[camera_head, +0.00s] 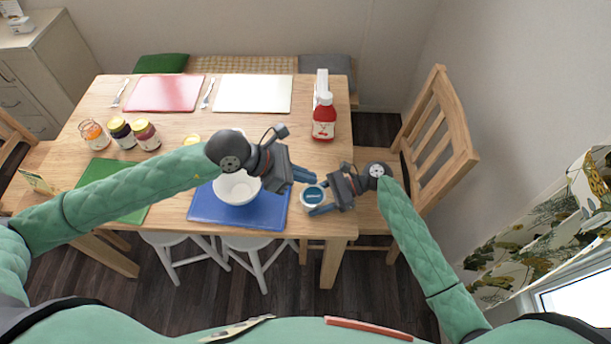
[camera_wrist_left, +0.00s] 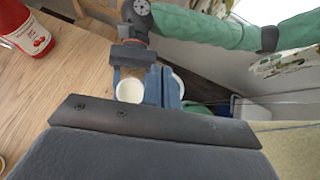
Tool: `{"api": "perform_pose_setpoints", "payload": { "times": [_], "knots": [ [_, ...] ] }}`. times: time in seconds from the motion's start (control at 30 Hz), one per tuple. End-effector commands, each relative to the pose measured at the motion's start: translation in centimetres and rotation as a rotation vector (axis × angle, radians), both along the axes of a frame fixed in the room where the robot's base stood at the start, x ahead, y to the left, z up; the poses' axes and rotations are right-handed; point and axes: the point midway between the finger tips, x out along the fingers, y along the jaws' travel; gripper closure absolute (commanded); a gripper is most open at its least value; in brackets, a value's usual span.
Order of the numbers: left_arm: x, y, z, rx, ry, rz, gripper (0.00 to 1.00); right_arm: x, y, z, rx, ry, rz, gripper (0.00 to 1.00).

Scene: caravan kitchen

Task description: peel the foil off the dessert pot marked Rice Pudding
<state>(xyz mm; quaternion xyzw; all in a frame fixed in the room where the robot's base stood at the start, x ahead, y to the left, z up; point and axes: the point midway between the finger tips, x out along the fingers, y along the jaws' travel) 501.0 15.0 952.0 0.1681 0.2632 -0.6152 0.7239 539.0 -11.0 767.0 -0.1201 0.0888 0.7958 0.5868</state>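The dessert pot (camera_wrist_left: 130,91) shows in the left wrist view as a white cup with a pale cream surface, between the fingers of my right gripper (camera_head: 317,196). The foil (camera_head: 313,195) is a round lid with a blue label and white rim; its print is too small to read. In the left wrist view a pale curved edge, apparently the foil (camera_wrist_left: 180,84), stands beside the pot. My left gripper (camera_head: 307,178) has its blue fingers close together there, seemingly shut on the foil. My right gripper is shut on the pot near the table's right edge.
A white bowl (camera_head: 238,188) stands on a blue mat (camera_head: 212,211) under my left arm. A red sauce bottle (camera_head: 324,122) stands behind the grippers. Several jars (camera_head: 121,134) are at the left. A wooden chair (camera_head: 440,130) stands at the right.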

Motion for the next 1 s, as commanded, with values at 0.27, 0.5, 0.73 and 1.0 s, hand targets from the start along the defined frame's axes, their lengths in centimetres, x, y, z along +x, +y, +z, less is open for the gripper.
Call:
{"api": "perform_pose_setpoints", "payload": {
  "times": [0.27, 0.5, 0.73, 1.0],
  "knots": [
    [0.0, 0.0, 0.0, 0.0, 0.0, 0.0, 1.0, 0.0, 0.0, 0.0, 0.0, 0.0, 0.0, 0.27],
    [0.0, 0.0, 0.0, 0.0, 0.0, 0.0, 1.0, 0.2, -0.7, 0.2, -0.001, 0.0, 0.0, 0.27],
    [0.0, 0.0, 0.0, 0.0, 0.0, 0.0, 1.0, 1.4, -4.2, 1.3, -0.004, -0.002, -0.002, 0.27],
    [0.0, 0.0, 0.0, 0.0, 0.0, 0.0, 1.0, 2.7, -8.7, 2.7, -0.002, -0.001, -0.001, 0.27]
  ]
}}
